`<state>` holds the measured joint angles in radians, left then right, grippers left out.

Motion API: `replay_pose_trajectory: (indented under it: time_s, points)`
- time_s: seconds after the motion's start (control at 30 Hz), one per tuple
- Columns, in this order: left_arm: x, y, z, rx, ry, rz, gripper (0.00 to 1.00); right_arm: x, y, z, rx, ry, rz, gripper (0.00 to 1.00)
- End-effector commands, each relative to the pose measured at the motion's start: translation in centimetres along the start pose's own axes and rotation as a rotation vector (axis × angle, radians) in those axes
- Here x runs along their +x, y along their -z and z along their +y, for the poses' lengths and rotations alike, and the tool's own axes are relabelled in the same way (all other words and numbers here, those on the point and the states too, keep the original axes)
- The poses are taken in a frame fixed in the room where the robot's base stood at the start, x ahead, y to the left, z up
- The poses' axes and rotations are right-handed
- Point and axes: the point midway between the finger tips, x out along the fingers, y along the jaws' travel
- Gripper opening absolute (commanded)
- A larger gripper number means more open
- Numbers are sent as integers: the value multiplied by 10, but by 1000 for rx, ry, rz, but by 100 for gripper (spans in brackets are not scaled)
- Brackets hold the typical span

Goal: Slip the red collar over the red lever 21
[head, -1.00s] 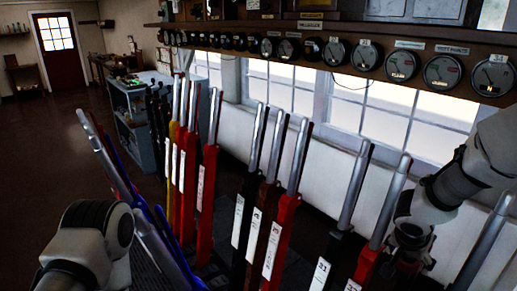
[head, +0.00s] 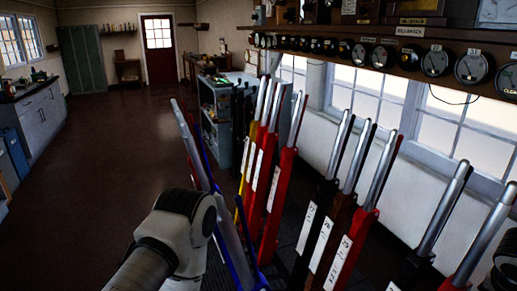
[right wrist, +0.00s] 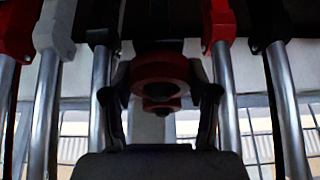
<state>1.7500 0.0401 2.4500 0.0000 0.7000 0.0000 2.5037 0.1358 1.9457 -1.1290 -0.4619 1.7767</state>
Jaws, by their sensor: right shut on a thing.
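In the right wrist view my right gripper (right wrist: 162,105) is shut on a red collar (right wrist: 160,70), a thick ring held between the two dark fingers. Silver lever handles stand on both sides of it, beside a red lever (right wrist: 218,20) on the right and another red lever (right wrist: 15,30) on the left. In the head view one red lever (head: 352,240) stands in the middle group and another red lever (head: 455,284) is at the lower right. I cannot read which plate says 21.
Black levers (head: 422,262) stand close beside the red ones. More red levers (head: 278,195) and blue levers (head: 235,262) are farther left. A gauge shelf (head: 440,36) runs above along the windows. Open brown floor (head: 110,140) lies to the left.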

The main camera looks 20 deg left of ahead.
Motion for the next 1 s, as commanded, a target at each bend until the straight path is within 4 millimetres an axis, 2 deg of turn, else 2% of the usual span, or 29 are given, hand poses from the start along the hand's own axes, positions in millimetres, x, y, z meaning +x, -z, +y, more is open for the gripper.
replay_pose_trajectory:
  time_s: [0.17, 1.0]
  points:
    - [-5, 0, 0, 0, 0, 0, 83, -7, 3, 0, 1, 0, 0, 28]
    - [-51, 0, 0, 0, 0, 0, 83, -77, 37, 0, 1, 0, 0, 28]
